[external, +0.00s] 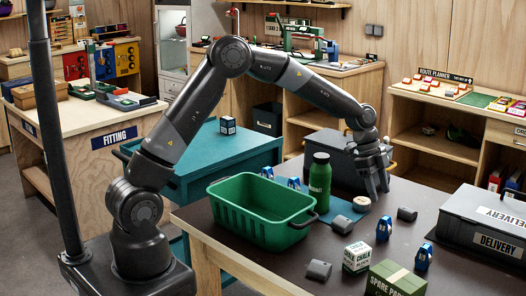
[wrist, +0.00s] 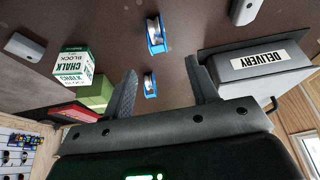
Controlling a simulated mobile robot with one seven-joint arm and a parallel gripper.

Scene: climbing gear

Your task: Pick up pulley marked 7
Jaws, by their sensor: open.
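Two blue pulleys with silver wheels stand on the dark table to the right of the chalk box in the external view: one pulley (external: 384,228) and, nearer the front, another pulley (external: 423,256). Two more blue pulleys stand by the green bottle, a left one (external: 267,172) and a right one (external: 293,184). Their numbers are too small to read. The wrist view shows a larger pulley (wrist: 156,35) and a smaller pulley (wrist: 149,85), the smaller one framed between the fingers. My gripper (external: 378,194) is open and empty above the table, fingers pointing down; it also shows in the wrist view (wrist: 162,85).
A green crate (external: 235,220) and green bottle (external: 320,180) stand left of my gripper. A chalk box (external: 357,257), green spare parts box (external: 397,280) and several grey blocks (external: 407,214) lie around the pulleys. A grey delivery box (external: 470,222) is at the right.

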